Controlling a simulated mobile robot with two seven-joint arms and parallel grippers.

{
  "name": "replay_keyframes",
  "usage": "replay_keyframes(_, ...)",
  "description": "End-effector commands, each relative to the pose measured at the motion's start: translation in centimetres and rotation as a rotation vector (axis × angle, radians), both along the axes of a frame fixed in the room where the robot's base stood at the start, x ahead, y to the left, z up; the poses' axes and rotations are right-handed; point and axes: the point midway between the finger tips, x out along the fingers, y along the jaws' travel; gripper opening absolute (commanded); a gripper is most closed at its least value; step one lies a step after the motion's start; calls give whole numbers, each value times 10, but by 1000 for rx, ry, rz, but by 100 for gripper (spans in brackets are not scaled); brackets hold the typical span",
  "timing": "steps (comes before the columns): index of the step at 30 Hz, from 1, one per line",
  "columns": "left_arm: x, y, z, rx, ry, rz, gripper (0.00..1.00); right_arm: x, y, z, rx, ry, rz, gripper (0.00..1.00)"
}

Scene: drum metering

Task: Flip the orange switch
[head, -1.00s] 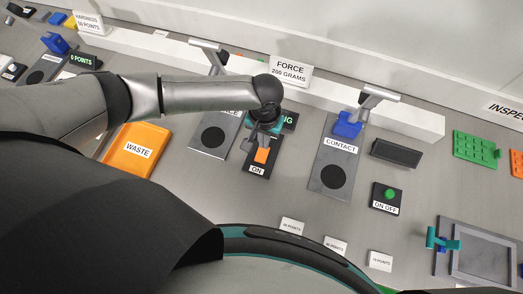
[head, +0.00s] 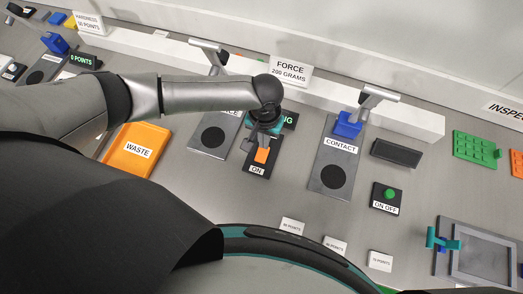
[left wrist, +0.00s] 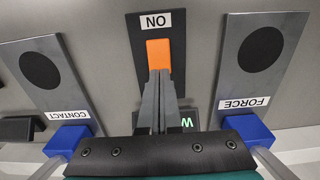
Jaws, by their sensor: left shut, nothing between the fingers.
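The orange switch (head: 262,155) sits on a dark plate labelled ON, between the FORCE and CONTACT stations. It also shows in the left wrist view (left wrist: 158,53), with the ON label beyond it. My left gripper (left wrist: 158,75) is shut and empty, its fingertips at the near edge of the orange switch. I cannot tell whether they touch it. In the head view my left gripper (head: 262,138) hangs over the plate and hides part of it. My right gripper is not in view.
The CONTACT station (head: 325,180) stands to the right and the FORCE station (head: 200,150) to the left. A green display (head: 290,119) lies behind the switch. An ON OFF box with a green button (head: 388,194) and the orange WASTE tray (head: 112,160) are further off.

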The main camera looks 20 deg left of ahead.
Motion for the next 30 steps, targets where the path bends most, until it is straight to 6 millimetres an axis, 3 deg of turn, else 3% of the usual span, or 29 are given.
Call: replay_keyframes(30,0,0,-13,0,0,0,0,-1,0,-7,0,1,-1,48)
